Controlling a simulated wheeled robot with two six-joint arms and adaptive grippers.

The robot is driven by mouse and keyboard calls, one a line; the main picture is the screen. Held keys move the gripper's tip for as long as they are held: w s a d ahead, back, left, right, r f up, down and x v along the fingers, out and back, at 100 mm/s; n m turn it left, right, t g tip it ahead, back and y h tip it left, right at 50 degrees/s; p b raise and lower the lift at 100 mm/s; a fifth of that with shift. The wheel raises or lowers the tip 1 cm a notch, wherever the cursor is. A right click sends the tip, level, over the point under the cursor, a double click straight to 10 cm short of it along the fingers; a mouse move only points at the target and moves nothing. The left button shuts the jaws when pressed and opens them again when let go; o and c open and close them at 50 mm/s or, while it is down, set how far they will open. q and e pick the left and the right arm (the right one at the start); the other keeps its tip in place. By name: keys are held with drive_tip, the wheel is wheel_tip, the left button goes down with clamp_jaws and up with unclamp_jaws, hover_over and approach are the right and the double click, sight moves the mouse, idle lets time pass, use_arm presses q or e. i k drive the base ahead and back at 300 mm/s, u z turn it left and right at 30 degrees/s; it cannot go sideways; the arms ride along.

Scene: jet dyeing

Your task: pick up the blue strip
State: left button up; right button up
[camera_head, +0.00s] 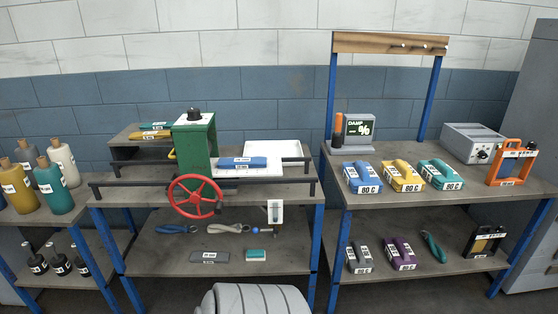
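A blue strip (243,163) with white labels lies flat at the right of the green press (195,145), on the middle bench, in front of a white tray (276,152). Another bluish labelled strip (157,125) lies on the dark raised stand at the left of the press, with a yellow strip (149,134) just in front of it. Neither of my grippers shows in the head view, and nothing is seen touching the strips.
A red handwheel (195,196) sticks out in front of the press, and dark rails run along the bench. The right bench (400,195) carries blue, yellow and teal labelled blocks, a damp meter (359,130) and an orange frame (513,162). Bottles stand at the left.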

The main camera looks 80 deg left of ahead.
sight(245, 162)
drive_tip(key=u, duration=0.15)
drive_tip(key=i, duration=1.25)
drive_tip(key=u, duration=0.7)
drive_tip(key=i, duration=0.9)
drive_tip(key=u, duration=1.6)
drive_tip(key=i, duration=0.8)
drive_tip(key=u, duration=0.7)
